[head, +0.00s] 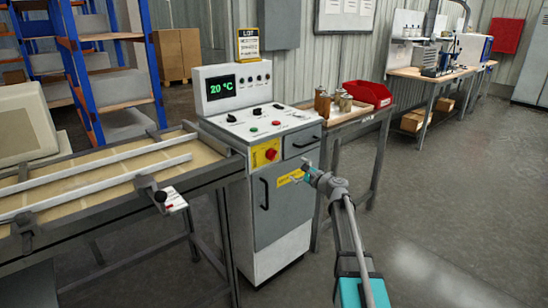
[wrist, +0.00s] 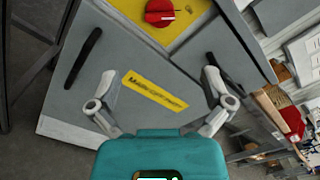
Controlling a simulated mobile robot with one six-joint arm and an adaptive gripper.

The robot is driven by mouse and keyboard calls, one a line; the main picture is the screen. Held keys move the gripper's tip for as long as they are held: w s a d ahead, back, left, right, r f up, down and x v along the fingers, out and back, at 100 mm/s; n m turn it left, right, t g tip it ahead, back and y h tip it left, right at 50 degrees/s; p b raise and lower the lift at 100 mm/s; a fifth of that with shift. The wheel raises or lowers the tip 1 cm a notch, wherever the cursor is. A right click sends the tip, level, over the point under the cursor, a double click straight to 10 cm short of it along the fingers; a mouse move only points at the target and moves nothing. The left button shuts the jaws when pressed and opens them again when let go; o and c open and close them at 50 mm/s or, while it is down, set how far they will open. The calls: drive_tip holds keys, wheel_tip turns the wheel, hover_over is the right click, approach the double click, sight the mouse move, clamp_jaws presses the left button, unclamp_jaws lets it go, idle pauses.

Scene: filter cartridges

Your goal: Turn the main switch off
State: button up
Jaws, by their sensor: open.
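The main switch (head: 271,154) is a red rotary knob on a yellow plate on the front of a grey and white cabinet (head: 280,211). It also shows at the top of the wrist view (wrist: 160,11), partly cut off by the frame edge. My gripper (head: 303,174) is in front of the cabinet, to the right of and a little below the switch in the head view. In the wrist view my gripper (wrist: 158,90) has its fingers wide apart with nothing between them. A yellow label (wrist: 152,94) on the cabinet shows beyond the fingers. The gripper is apart from the switch.
The cabinet has a black door handle (head: 264,194) and a drawer handle (head: 305,143). A console with a "20 °C" display (head: 221,87) stands on top. A conveyor bench (head: 100,170) adjoins at left, a table with a red bin (head: 368,93) at right. Floor at right is clear.

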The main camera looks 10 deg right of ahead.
sight(275, 156)
drive_tip(key=x, duration=1.3)
drive_tip(key=shift+w+a, duration=0.15)
drive_tip(key=shift+w, duration=0.15)
drive_tip(key=shift+c, duration=0.3)
drive_tip(key=c, duration=1)
drive_tip(key=shift+n, duration=0.3)
drive_tip(key=shift+c, duration=0.2)
drive_tip(key=n, duration=0.4)
drive_tip(key=shift+r, duration=0.1)
drive_tip(key=n, duration=0.4)
drive_tip(key=shift+n, duration=0.4)
drive_tip(key=n, duration=0.4)
drive_tip(key=shift+r+n, duration=0.15)
drive_tip(key=shift+n, duration=2.15)
